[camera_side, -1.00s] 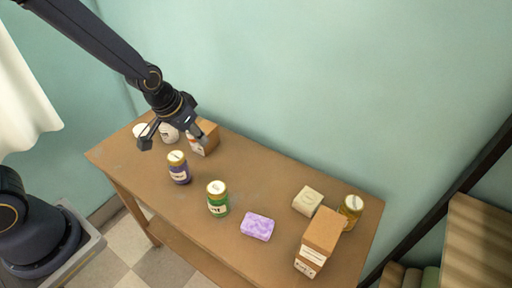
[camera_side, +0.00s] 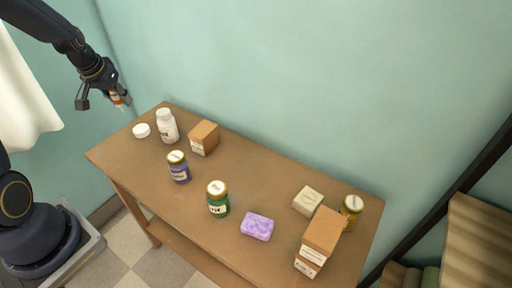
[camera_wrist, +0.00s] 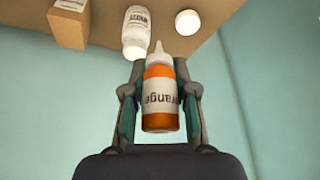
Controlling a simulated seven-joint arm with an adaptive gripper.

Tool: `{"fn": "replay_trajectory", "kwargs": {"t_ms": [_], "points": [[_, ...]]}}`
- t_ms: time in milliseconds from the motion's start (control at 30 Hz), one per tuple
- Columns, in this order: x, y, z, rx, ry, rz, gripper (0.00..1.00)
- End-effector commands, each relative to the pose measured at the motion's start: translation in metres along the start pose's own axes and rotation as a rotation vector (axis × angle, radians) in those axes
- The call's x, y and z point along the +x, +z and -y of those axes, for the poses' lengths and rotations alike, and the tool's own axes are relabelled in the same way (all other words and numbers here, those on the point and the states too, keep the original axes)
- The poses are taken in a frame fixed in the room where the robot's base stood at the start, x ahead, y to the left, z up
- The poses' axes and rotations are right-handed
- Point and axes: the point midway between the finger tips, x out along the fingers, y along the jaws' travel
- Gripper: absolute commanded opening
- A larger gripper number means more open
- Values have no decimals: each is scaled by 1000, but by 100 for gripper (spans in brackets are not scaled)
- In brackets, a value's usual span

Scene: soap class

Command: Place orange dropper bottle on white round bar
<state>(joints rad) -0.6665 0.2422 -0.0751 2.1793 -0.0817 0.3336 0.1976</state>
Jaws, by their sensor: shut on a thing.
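My gripper (camera_side: 104,102) is raised in the air off the far left end of the table. In the side view the bottle (camera_side: 116,99) shows only in part between the fingers. The white round bar (camera_side: 141,130) lies flat on the table's far left corner, apart from the bottle. It also shows in the wrist view (camera_wrist: 187,22), up and right of the nozzle.
A white bottle (camera_side: 167,127) stands close beside the round bar, with a brown box (camera_side: 204,138) to its right. Purple (camera_side: 178,167) and green (camera_side: 217,199) jars, a purple bar (camera_side: 257,226), a cream bar (camera_side: 307,201), a tall box (camera_side: 318,242) and an amber jar (camera_side: 351,209) stand farther right.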

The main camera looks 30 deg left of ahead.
Motion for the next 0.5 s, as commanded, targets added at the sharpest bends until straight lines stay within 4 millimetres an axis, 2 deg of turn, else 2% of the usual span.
{"fn": "replay_trajectory", "kwargs": {"t_ms": [33, 100, 267, 500], "points": [[0, 0, 16, -32, -11, -1, 2], [0, 1, 32, -63, -23, -1, 2], [-1, 3, 61, -116, -43, -3, 2], [37, 19, 58, -110, -40, 2, 2]]}}
